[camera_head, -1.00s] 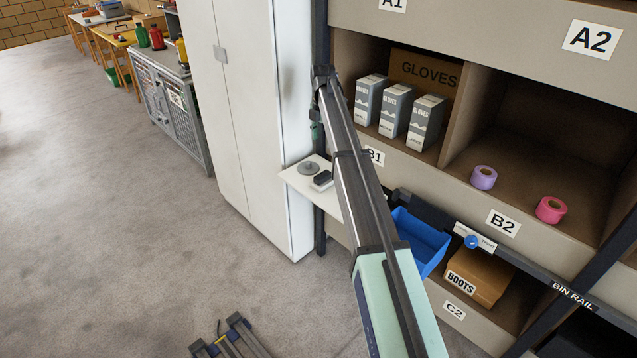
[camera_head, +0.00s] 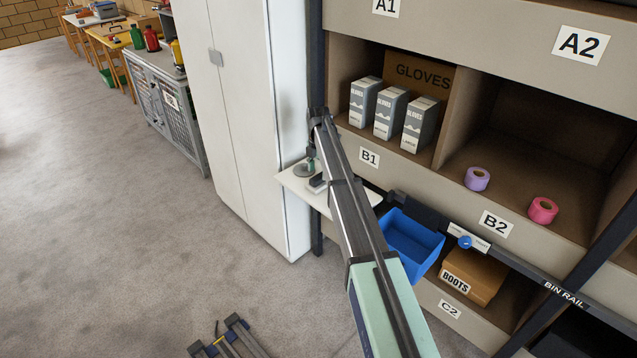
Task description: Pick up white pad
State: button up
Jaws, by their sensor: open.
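A small white shelf (camera_head: 292,185) juts out beside the tall cabinet. A round grey disc (camera_head: 301,172) lies on its left part. Right of the disc lies a small dark block with a pale edge (camera_head: 317,185), partly covered by my arm. I cannot tell for sure which item is the white pad; nothing plainly white and pad-shaped stands out against the white shelf. My gripper (camera_head: 311,168) is small in view, pointing down just over the shelf, beside the disc and the block. It is open, and I see nothing held in it.
The tall white cabinet (camera_head: 235,110) stands close to the left. Glove boxes (camera_head: 390,112) and tape rolls (camera_head: 477,179) sit in upper bins. The floor at left is clear.

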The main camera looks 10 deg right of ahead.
aim_at(318, 176)
notch_tip(318, 176, down, 3)
jog(key=shift+f, duration=0.2)
grip_shut()
jog(key=shift+r, duration=0.1)
notch_tip(318, 176, up, 20)
jog(key=b, duration=0.1)
jog(key=shift+b, duration=0.3)
dwell(0.4)
